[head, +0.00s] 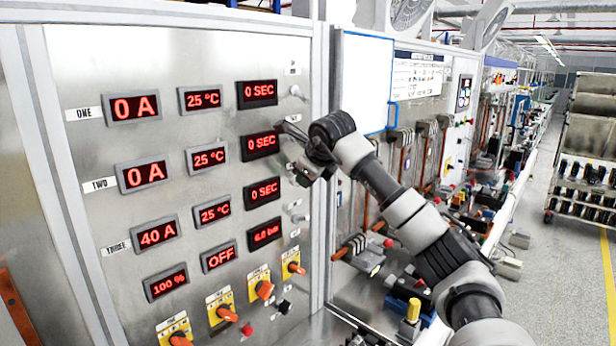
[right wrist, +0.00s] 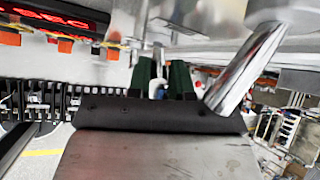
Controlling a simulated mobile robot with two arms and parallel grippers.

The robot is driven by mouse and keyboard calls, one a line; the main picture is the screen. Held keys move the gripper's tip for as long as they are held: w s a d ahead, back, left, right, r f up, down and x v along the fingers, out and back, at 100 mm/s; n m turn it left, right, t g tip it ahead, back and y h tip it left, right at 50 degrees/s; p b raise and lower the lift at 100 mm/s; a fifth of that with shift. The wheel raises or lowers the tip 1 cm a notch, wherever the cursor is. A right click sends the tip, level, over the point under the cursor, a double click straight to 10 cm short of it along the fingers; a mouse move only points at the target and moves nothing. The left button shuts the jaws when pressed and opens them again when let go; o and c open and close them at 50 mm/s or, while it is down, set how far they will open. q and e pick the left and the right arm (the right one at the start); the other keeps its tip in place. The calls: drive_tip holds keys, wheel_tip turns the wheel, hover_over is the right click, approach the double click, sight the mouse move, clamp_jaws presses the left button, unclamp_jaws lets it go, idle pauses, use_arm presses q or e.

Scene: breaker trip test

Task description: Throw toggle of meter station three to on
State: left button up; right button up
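The steel panel (head: 140,75) has rows labelled ONE, TWO and THREE. The row three label (head: 116,248) is beside a display (head: 155,235) reading 40 A. A small metal toggle (head: 298,92) shows at row one's height, and another (head: 299,217) shows lower, under my right gripper. Any toggles between are hidden by the gripper, so I cannot tell which is station three's. My right gripper (head: 291,152) is at the panel's right side, by the second and third 0 SEC displays. In the right wrist view a chrome lever (right wrist: 245,65) slants close beside it. My left gripper is out of view.
Orange-handled rotary switches (head: 225,312) and small buttons (head: 284,307) line the panel's lower part. A raised metal edge (head: 320,150) bounds the panel on the right. A cluttered bench (head: 405,290) is beyond it, with a rack (head: 590,150) across the aisle.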

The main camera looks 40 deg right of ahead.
drive_tip(key=o, duration=0.3)
drive_tip(key=b+v, duration=0.3)
drive_tip(key=v, duration=0.7)
drive_tip(key=shift+s+a+r+b, duration=0.1)
drive_tip(key=shift+s+r+b, duration=0.15)
drive_tip(key=shift+b, duration=0.05)
drive_tip(key=shift+f, duration=0.1)
idle(0.5)
